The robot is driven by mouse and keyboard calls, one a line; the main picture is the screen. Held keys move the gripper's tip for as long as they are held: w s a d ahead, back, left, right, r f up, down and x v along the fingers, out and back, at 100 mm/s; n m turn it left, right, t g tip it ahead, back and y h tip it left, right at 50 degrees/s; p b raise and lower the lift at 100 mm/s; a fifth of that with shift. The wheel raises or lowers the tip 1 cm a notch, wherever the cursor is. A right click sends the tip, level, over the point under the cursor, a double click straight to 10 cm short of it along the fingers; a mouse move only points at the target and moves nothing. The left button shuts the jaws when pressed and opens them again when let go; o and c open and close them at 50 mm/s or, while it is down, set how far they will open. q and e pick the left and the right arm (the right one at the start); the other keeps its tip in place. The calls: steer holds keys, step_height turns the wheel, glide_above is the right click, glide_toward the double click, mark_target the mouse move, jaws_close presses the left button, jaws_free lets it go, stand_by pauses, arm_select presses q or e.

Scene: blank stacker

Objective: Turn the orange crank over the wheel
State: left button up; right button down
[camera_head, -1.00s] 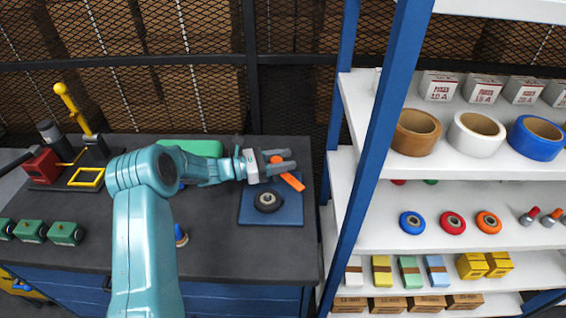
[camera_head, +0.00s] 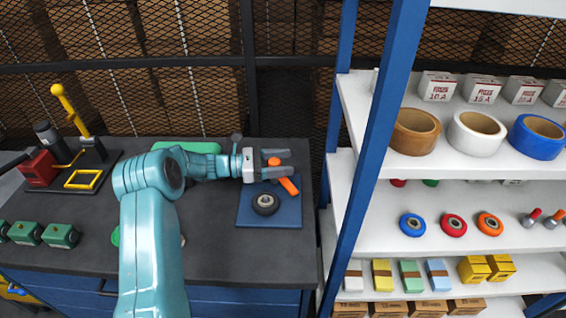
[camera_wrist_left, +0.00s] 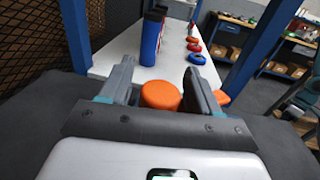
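The orange crank shows its round knob (camera_head: 274,161) and part of its arm (camera_head: 289,186), on a blue base plate (camera_head: 285,216). The black wheel (camera_head: 265,204) with a pale hub lies on the plate, nearer than the crank. My left gripper (camera_head: 285,164) is open, its two fingers on either side of the knob. In the left wrist view, the orange knob (camera_wrist_left: 161,95) sits between the open fingers (camera_wrist_left: 163,78), with gaps visible beside it. Another orange part shows beyond the right finger. The fingers hide part of the crank. My right gripper is not in view.
A green object (camera_head: 190,147) lies behind my left arm. A red and yellow device (camera_head: 83,180) and green blocks (camera_head: 60,235) are at the left of the dark bench (camera_head: 210,255). A blue post (camera_head: 372,150) and stocked white shelves bound the right side.

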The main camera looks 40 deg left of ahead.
arm_select(q)
step_height(320, 180, up, 20)
steer(key=shift+b, duration=0.4)
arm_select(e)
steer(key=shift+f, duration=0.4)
